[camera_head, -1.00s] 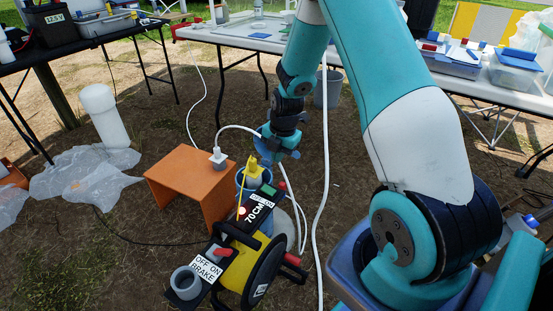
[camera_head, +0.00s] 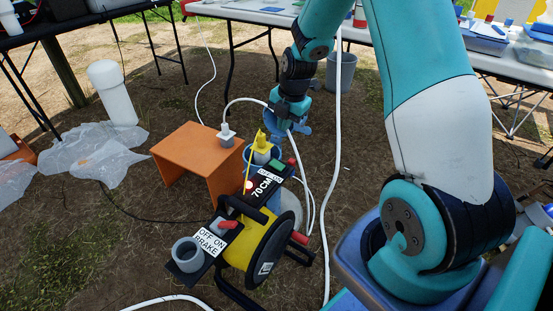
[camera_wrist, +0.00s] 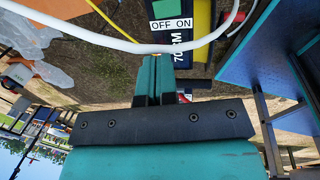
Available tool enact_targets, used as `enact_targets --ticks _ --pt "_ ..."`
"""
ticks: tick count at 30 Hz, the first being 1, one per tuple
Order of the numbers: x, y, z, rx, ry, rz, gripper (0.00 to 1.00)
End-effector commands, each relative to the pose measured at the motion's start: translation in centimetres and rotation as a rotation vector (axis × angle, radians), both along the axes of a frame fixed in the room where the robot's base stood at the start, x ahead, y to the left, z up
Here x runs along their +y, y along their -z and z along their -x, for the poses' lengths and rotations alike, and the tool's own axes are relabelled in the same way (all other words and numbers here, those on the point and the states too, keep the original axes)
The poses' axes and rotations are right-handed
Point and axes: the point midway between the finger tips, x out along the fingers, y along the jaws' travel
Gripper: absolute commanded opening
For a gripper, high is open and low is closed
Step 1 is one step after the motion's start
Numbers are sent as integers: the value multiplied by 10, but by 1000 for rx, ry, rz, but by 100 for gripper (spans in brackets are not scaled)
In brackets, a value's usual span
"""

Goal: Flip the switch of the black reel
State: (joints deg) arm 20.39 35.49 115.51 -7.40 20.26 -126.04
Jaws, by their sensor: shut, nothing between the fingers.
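The black reel (camera_head: 270,241) with its yellow drum stands on the ground at lower centre in the head view. Its top panel has a "70CM" label (camera_head: 263,187), a green patch, an "OFF ON" label and a red-tipped knob (camera_head: 291,162). A separate red lever (camera_head: 229,225) is by the "OFF ON BRAKE" label. In the wrist view the "OFF ON" label (camera_wrist: 171,23) shows beyond my gripper (camera_wrist: 153,60). My gripper (camera_head: 300,130) is shut and empty, above and behind the reel's far end. The fingers partly hide the panel in the wrist view.
A white tube (camera_wrist: 130,46) crosses the wrist view near my fingertips. An orange stand (camera_head: 200,155) is left of the reel, with a white pipe (camera_head: 110,92) and plastic sheets (camera_head: 88,160) farther left. Tables (camera_head: 270,17) stand behind. A grey bucket (camera_head: 341,72) stands farther back.

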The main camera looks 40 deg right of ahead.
Motion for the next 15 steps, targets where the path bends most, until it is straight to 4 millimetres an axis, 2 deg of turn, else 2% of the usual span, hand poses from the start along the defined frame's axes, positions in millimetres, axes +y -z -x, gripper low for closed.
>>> enact_targets --ticks 5,8,15 --pt "0 4 0 1 0 -1 0" --pt "1 14 -2 1 0 -1 0" --pt "4 62 -10 3 -1 -1 0"
